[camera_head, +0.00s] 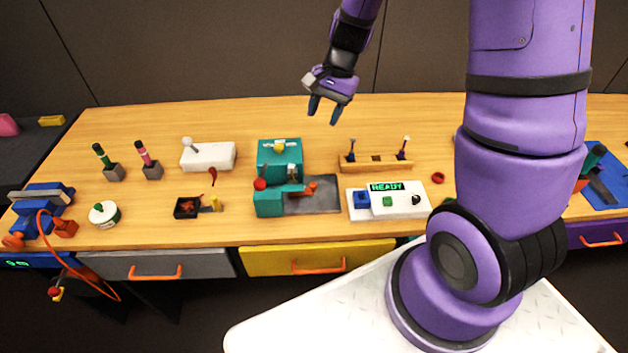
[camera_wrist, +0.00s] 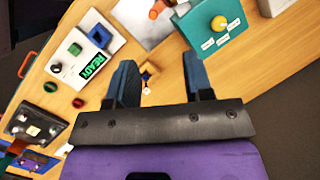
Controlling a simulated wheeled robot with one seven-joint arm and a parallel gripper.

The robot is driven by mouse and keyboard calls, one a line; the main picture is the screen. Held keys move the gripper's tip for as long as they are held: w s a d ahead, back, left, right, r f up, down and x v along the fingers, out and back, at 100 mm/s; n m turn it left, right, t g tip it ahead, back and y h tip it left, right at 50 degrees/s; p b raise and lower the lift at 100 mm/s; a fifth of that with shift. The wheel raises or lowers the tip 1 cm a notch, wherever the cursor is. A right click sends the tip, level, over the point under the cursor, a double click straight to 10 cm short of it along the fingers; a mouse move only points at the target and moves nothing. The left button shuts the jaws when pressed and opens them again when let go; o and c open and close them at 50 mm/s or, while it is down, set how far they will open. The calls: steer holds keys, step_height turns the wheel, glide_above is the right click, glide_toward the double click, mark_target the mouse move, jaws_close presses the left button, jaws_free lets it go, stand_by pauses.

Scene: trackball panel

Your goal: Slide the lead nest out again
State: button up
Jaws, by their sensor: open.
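The teal machine (camera_head: 280,153) stands mid-table, with a yellow knob on top and a red ball at its left. A grey plate (camera_head: 318,203) extends to its right, and an orange part (camera_head: 309,189) sits over the plate beside the teal body. I cannot tell for sure which part is the lead nest. The wrist view shows the teal machine (camera_wrist: 228,38) at upper right, with the grey plate (camera_wrist: 142,22) and orange part (camera_wrist: 157,9) cut by the top edge. My gripper (camera_head: 323,114) is open and empty, above the table's back and apart from the machine; its fingers show in the wrist view (camera_wrist: 162,80).
A white panel (camera_head: 405,209) with a READY display stands right of the plate. A wooden rack (camera_head: 375,164) holding two upright tools stands behind it. A white box (camera_head: 208,156) and a black tray (camera_head: 187,208) are left of the machine. The table's back strip is clear.

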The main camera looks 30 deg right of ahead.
mark_target(313, 184)
steer(key=a+f+m, duration=0.1)
steer(key=f, duration=0.6)
steer(key=f+m, duration=0.1)
steer(key=f, duration=0.6)
steer(key=a+f+m+g, duration=0.1)
steer(key=f, duration=0.7)
steer(key=shift+s+a, duration=0.1)
steer(key=shift+a, duration=0.25)
jaws_close()
